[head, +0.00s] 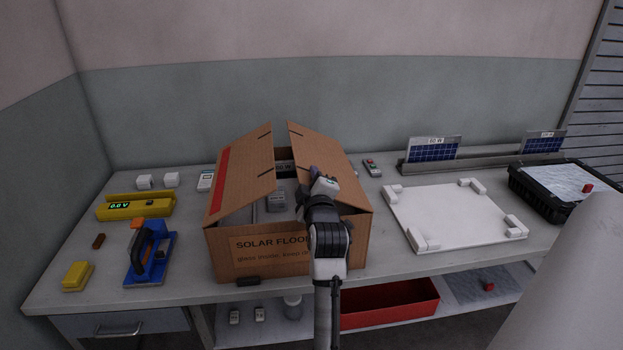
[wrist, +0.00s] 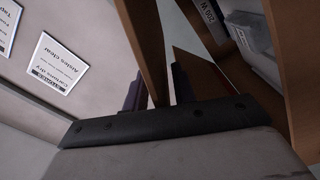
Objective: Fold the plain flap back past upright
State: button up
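The open cardboard box (head: 250,262) stands on the bench with two raised flaps. The left flap (head: 245,180) bears a red strip. The plain flap (head: 318,152) is on the right and leans inward over the opening, short of upright. My gripper (head: 318,186) is at the front part of the plain flap's free edge and hides some of it. In the wrist view the brown flap (wrist: 151,45) runs between the two dark fingers of my gripper (wrist: 158,92). The fingers stand apart, with a small gap; firm contact with the flap does not show.
Grey boxed items (head: 276,200) show inside the box. Left of it are a yellow meter (head: 135,210) and a blue tool (head: 150,258). Right of it lies a white board (head: 452,215) with corner blocks, and a black case (head: 555,190). Some bench is clear between box and board.

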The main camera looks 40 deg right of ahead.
grip_shut()
dwell(1.4)
